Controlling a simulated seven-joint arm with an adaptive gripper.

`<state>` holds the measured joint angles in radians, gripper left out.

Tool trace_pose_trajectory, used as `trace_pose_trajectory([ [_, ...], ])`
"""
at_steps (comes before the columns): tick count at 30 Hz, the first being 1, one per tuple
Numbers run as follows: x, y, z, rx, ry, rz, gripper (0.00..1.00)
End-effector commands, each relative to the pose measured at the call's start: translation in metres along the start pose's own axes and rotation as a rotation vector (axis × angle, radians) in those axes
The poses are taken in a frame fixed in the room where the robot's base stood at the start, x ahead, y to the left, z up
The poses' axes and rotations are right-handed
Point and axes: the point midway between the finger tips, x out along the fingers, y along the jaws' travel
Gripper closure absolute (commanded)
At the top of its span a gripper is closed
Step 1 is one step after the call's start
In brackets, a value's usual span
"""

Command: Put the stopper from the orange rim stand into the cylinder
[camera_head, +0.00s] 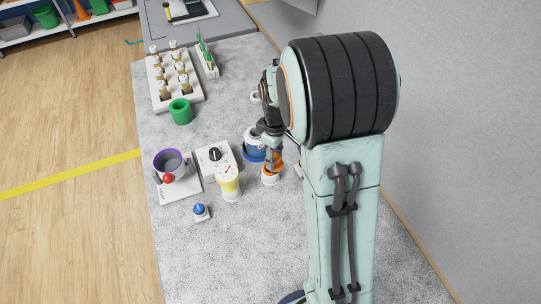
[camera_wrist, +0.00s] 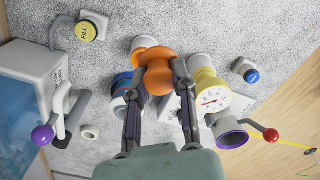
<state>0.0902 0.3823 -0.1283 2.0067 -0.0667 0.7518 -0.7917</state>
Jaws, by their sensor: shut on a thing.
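The orange stopper (camera_wrist: 157,72) sits between my fingertips in the wrist view, and my gripper (camera_wrist: 158,88) is shut on it. In the head view my gripper (camera_head: 272,150) is low over the table, with the stopper partly hidden by the fingers. The orange rim stand (camera_wrist: 143,43), white with an orange rim, is right at the stopper; in the head view the stand (camera_head: 270,178) is under my fingers. I cannot tell whether the stopper is clear of it. A purple-rimmed open cylinder (camera_head: 184,160) stands at the left; it also shows in the wrist view (camera_wrist: 232,138).
A blue-banded white container (camera_head: 254,150) stands close beside my gripper. A yellow-and-white piece with a dial (camera_head: 229,186), a white dial box (camera_head: 214,160) and a blue button (camera_head: 199,209) lie to the left. A green ring (camera_head: 180,111) and a vial rack (camera_head: 187,101) are farther back.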

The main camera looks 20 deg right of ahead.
Motion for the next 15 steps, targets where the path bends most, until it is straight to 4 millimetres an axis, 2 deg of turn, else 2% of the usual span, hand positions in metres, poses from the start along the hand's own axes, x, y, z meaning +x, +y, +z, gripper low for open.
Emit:
trace_pose_trajectory([
  [3,-0.015,-0.025,0.023,0.0,0.001,0.001,1.0],
  [9,-0.03,-0.052,0.049,0.001,-0.001,-0.001,1.0],
  [13,-0.037,-0.062,0.057,0.002,-0.012,-0.015,1.0],
  [15,-0.046,-0.058,0.052,-0.002,-0.005,-0.013,1.0],
])
